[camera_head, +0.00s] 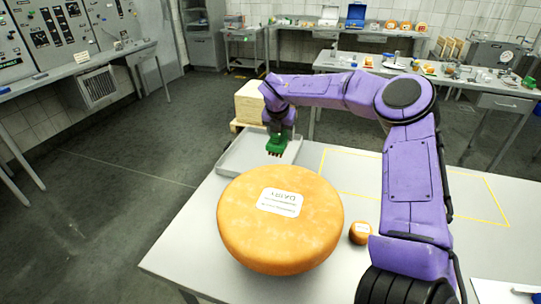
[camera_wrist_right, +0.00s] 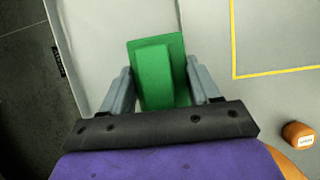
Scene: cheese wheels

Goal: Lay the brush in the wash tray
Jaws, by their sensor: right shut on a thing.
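The green brush (camera_head: 276,145) is in my right gripper (camera_head: 279,132), bristles pointing down. The right wrist view shows its green block (camera_wrist_right: 155,70) between the two grey fingers of the right gripper (camera_wrist_right: 160,72). The grey wash tray (camera_head: 232,158) lies on the table behind the large cheese wheel, and the brush is over its right part. I cannot tell whether the bristles touch the tray floor. The tray also shows under the brush in the right wrist view (camera_wrist_right: 100,30). My left gripper is not in view.
A large orange cheese wheel (camera_head: 275,235) stands in front of the tray, with a small orange cheese (camera_head: 360,232) to its right. A yellow-outlined area (camera_head: 350,172) on the table (camera_head: 190,235) looks empty. A pale block (camera_head: 249,103) stands behind the tray.

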